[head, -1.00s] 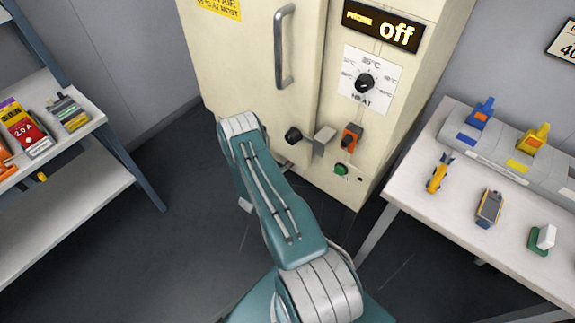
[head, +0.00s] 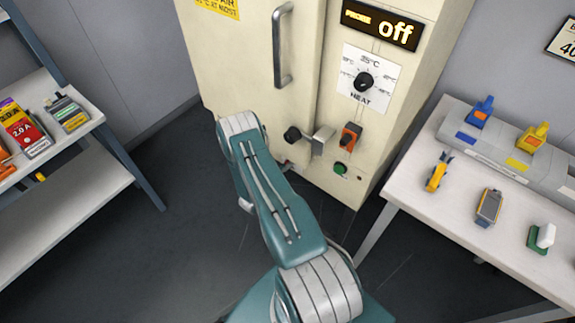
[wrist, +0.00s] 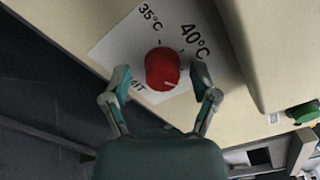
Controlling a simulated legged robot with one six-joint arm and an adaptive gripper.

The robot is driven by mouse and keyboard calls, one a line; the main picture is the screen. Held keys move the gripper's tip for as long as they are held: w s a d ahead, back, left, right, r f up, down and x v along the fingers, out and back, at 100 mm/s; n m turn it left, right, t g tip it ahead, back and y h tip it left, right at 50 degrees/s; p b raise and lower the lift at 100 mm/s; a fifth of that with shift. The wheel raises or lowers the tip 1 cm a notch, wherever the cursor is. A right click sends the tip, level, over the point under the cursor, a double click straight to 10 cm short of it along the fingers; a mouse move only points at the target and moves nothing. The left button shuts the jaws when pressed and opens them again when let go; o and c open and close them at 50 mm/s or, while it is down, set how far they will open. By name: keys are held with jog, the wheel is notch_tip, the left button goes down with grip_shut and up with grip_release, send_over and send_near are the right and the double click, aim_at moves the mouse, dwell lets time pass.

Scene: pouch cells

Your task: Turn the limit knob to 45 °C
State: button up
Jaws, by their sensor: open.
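The red limit knob (wrist: 162,68) sits on a white dial plate (wrist: 118,50) in the wrist view. The labels 35 °C and 40 °C show, and part of the plate's lower lettering is covered by a finger. A small pale mark shows near the knob's lower edge; I cannot tell its exact reading. My gripper (wrist: 161,76) is open, with one finger on each side of the knob and a gap visible on both sides. In the head view my arm hides the red knob and my gripper.
A table (head: 455,230) stands right, a shelf (head: 75,190) left.

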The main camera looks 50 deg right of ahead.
jog(key=shift+a, duration=0.1)
jog(key=a, duration=1.2)
jog(key=shift+s, duration=0.45)
jog(key=shift+d, duration=0.1)
